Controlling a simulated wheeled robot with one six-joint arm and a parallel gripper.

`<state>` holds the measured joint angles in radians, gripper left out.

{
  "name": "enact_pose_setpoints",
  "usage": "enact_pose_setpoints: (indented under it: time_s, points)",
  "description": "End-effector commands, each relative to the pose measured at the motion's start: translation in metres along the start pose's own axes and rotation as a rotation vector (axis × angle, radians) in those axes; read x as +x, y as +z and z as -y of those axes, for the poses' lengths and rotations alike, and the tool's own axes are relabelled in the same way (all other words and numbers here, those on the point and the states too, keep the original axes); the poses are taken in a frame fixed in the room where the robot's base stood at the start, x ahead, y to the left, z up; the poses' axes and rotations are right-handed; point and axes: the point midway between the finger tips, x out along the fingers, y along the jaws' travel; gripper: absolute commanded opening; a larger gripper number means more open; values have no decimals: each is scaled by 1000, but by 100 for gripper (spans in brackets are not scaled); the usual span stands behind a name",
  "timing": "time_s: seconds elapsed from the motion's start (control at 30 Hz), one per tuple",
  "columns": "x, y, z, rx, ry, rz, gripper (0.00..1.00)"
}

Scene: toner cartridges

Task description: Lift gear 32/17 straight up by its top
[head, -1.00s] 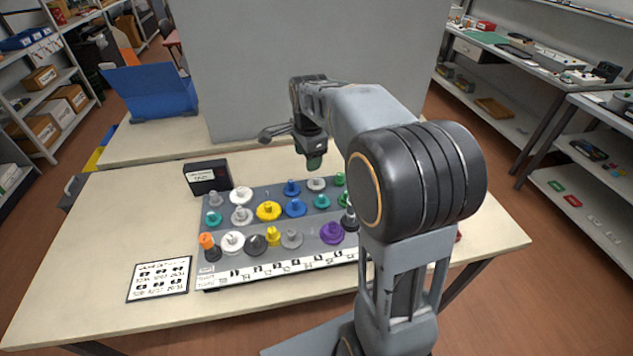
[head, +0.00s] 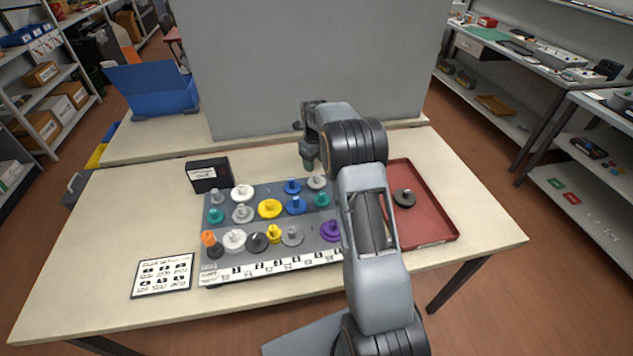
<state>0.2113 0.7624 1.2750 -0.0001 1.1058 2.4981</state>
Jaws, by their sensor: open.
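Several gears on upright pegs stand in rows on a grey board (head: 263,203), in white, grey, yellow, blue, teal, purple and orange. The label strip (head: 280,266) along its front edge is too small to read, so I cannot tell which one is gear 32/17. My gripper (head: 308,162) is open above the back of the board, close to a white gear (head: 317,182) and a blue gear (head: 292,186) in the picture. Its fingertips are small and I see nothing held in it. My arm hides the right end of the board.
A red tray (head: 440,232) right of my arm holds one dark gear (head: 404,197). A black box (head: 207,175) stands behind the board's left end. A printed card (head: 162,275) lies at front left. A grey panel (head: 310,70) rises behind the table.

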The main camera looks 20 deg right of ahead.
Motion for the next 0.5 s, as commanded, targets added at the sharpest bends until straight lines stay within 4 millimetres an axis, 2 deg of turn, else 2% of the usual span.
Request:
enact_pose_setpoints:
  time_s: [0.33, 0.5]
  points:
    - [23, -2, 0, -1, 1, -1, 55]
    - [46, -6, 2, 0, 1, -2, 55]
